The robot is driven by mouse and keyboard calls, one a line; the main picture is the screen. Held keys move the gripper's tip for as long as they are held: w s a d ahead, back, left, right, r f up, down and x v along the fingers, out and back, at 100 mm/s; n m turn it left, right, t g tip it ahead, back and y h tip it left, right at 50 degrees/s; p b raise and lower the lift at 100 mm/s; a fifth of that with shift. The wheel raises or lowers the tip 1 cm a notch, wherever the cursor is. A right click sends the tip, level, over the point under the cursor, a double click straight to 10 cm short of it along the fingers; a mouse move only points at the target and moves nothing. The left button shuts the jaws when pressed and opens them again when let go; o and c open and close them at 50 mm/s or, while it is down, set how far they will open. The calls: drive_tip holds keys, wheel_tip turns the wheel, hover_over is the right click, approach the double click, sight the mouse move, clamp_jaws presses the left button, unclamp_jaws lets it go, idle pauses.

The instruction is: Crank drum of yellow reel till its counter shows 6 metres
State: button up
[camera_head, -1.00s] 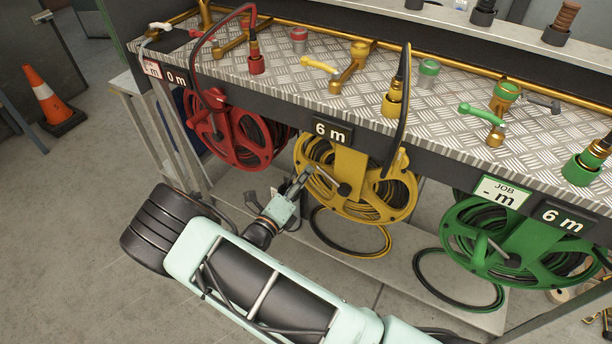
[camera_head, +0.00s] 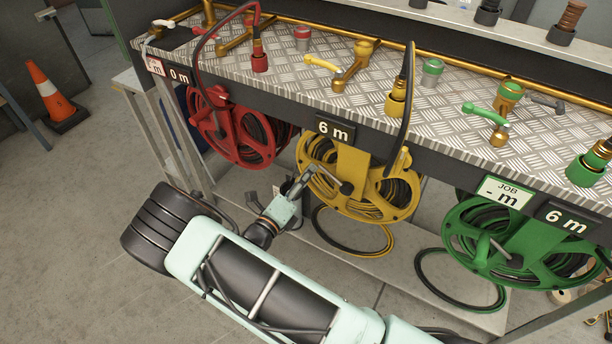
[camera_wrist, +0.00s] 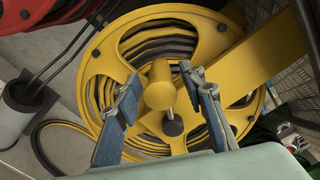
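The yellow reel (camera_head: 385,208) hangs under the bench with dark hose wound on its drum. Its counter (camera_head: 334,130) reads 6 m. The yellow reel fills the middle of the wrist view (camera_wrist: 100,75). My gripper (camera_head: 310,174) is at the left front of the yellow drum. In the wrist view my gripper (camera_wrist: 161,76) has its two fingers spread, with the yellow hub and crank knob seen between them. I cannot tell whether either finger touches the crank.
A red reel (camera_head: 222,125) with a 0 m counter (camera_head: 180,75) hangs left. A green reel (camera_head: 470,245) with a 6 m counter (camera_head: 565,218) and a JOB card (camera_head: 503,192) hangs right. Valves line the bench (camera_head: 300,85). A traffic cone (camera_head: 48,95) stands on open floor.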

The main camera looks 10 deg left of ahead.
drive_tip(key=v, duration=1.1)
drive_tip(key=shift+s, duration=0.3)
